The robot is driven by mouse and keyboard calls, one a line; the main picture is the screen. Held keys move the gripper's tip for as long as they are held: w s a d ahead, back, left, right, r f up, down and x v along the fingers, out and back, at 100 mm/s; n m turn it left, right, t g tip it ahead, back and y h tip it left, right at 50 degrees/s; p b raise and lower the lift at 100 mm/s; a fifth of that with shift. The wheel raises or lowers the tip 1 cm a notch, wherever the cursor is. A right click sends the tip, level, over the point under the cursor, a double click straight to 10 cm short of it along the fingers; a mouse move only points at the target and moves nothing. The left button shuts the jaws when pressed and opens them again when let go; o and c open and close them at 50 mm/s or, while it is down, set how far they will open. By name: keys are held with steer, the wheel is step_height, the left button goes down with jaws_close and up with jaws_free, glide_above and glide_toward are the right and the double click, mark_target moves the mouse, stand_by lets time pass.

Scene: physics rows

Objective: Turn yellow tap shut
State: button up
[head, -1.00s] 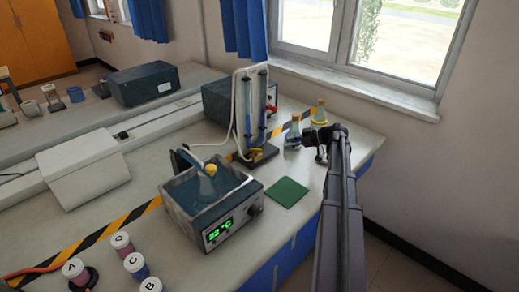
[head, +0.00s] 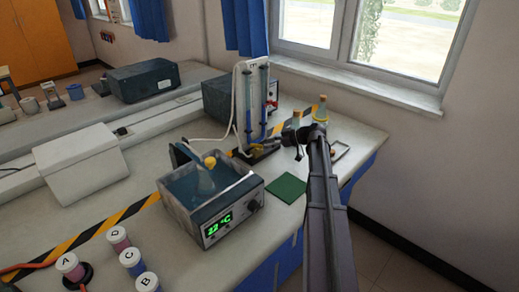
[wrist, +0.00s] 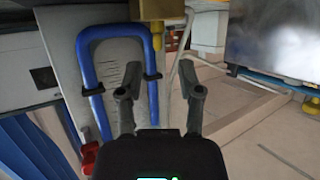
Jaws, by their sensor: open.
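The yellow tap (head: 255,148) sits low on a stand with two upright blue tubes (head: 249,105) on the bench. In the wrist view, a yellow block with a short stem, which looks like the tap (wrist: 159,12), is at the top edge, partly cut off. My gripper (head: 285,141) is just right of the stand's foot in the head view. In the wrist view my gripper (wrist: 160,80) is open and empty, its two fingers apart. Its fingertips point towards the yellow tap, with a gap between. The tap's handle position is hard to tell.
A red tap (wrist: 90,157) is at the lower left of the wrist view. Corked flasks (head: 320,111) stand behind my gripper. A water bath (head: 210,205) and a green mat (head: 286,189) are in front. A dark box (head: 228,97) stands behind the stand.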

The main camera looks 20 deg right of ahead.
mark_target(260, 145)
steer(key=shift+b+x, duration=0.65)
steer(key=shift+x, duration=1.55)
jaws_close()
steer(key=shift+a+f, duration=0.1)
steer(key=shift+a, duration=0.2)
steer(key=shift+s+d, duration=0.1)
steer(key=shift+d, duration=0.15)
